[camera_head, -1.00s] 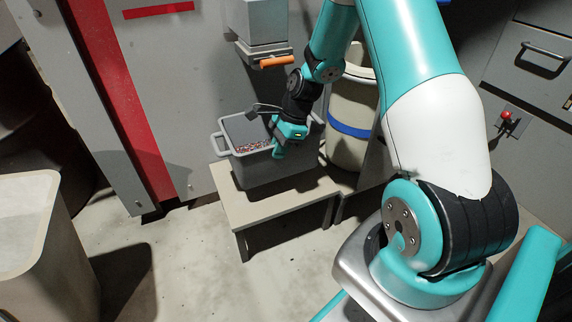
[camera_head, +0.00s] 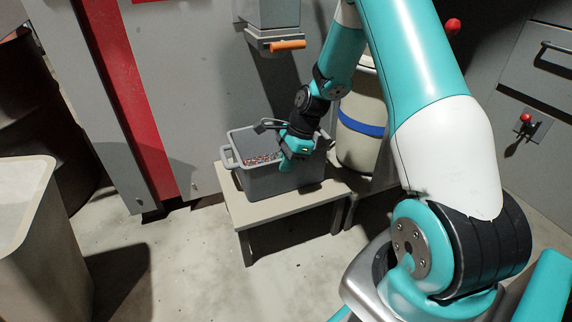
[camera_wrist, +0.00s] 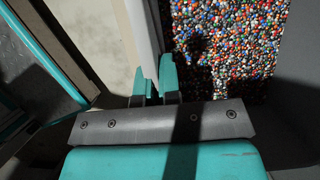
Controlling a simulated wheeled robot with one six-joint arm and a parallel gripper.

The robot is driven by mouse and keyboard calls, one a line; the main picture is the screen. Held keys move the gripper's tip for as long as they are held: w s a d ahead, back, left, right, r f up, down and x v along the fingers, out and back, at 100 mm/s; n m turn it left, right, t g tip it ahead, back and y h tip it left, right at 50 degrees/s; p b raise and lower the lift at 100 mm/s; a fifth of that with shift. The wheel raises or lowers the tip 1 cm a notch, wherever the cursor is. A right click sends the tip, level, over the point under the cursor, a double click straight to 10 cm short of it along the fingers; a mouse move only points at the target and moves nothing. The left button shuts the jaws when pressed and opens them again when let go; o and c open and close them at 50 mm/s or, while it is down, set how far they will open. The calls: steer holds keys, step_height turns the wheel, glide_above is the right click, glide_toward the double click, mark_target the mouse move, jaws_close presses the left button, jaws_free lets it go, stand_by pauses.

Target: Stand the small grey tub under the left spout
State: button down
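The grey tub (camera_head: 280,182) is on a low bench (camera_head: 262,212) below the spout with the orange handle (camera_head: 287,44). It looks upright and resting on the bench, though its underside is hard to see. Multicoloured granules (camera_wrist: 235,40) lie inside it. My gripper (camera_head: 287,168) is at the tub's near right side. In the wrist view my gripper's fingers (camera_wrist: 157,85) are close together on either side of the tub's pale-lit rim (camera_wrist: 145,35). My arm hides part of the tub's right end.
A cream drum with a blue band (camera_head: 362,120) stands right of the tub, partly behind my arm. A large pale bin (camera_head: 22,225) stands at the left front. A red post (camera_head: 125,95) rises left of the bench. The floor in front (camera_head: 200,270) is clear.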

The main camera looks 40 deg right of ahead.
steer(key=shift+w+r, duration=0.1)
steer(key=c, duration=1.3)
jaws_free()
steer(key=p+v, duration=0.7)
steer(key=v, duration=0.4)
steer(key=shift+p, duration=0.4)
steer(key=shift+d+r, duration=0.25)
steer(key=shift+r, duration=0.2)
